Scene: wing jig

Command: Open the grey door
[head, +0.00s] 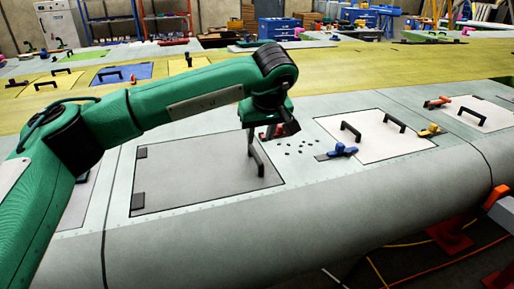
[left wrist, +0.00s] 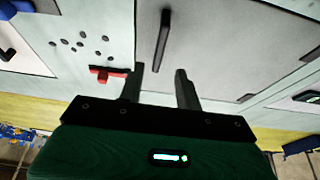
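The grey door (head: 190,185) lies flush in the pale wing skin, with dark hinges along its left edge; it looks shut. Its black bar handle (head: 256,160) stands near the right edge. My left gripper (head: 262,132) is just above the handle's far end, partly hiding it. My right gripper is out of view.
A white panel (head: 375,137) with two black handles and a blue clamp (head: 342,151) lies to the right. Several small dark holes (head: 301,149) dot the skin between. A yellow wing section (head: 340,62) runs behind. The skin in front of the door is clear.

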